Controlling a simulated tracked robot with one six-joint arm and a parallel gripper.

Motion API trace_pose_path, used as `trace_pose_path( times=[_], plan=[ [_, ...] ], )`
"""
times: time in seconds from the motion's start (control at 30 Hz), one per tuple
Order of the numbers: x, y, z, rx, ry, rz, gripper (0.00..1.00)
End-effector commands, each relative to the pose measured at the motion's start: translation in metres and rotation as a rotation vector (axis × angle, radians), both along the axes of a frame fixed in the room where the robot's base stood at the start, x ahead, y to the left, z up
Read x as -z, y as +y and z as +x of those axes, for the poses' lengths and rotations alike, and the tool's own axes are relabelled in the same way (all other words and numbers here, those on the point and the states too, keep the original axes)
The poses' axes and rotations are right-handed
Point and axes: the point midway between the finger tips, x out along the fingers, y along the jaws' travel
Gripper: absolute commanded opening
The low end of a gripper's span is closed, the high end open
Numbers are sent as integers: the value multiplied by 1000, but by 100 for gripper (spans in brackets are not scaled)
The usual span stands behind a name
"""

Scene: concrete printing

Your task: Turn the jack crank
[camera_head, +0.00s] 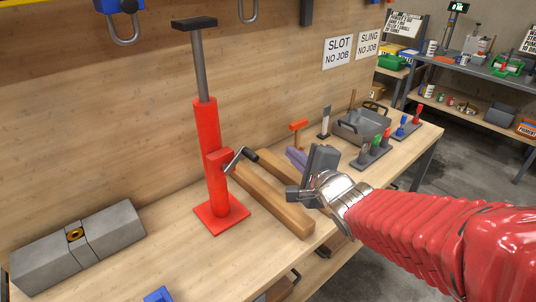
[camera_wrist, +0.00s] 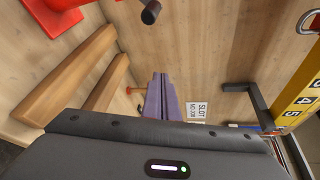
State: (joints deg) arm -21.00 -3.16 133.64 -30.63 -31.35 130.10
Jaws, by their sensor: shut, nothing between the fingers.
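The red jack (camera_head: 208,150) stands upright on its square base on the bench, with a grey post and a dark top plate. Its crank (camera_head: 238,159) sticks out to the right of the column, with a grey arm and a black handle. In the wrist view the black handle (camera_wrist: 151,12) shows at the top edge, and part of the red jack base (camera_wrist: 50,20) at the upper left. My gripper (camera_head: 296,192) is to the right of the crank, apart from it, above the bench. It is shut and empty.
Wooden beams (camera_head: 272,203) lie between the jack and my gripper. A grey block mould (camera_head: 80,246) lies at the left. A grey tray (camera_head: 362,126) stands at the far right.

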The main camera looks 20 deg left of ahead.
Motion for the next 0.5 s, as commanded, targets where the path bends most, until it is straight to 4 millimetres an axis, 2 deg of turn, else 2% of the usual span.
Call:
trace_pose_path(
  times=[0.1, 0.27, 0.5],
  plan=[
    [-2, -36, 1, 58, -45, -165, 0],
    [-1, -83, -4, 109, -75, -394, 0],
    [5, -148, -27, 124, -65, -721, 0]
  ],
)
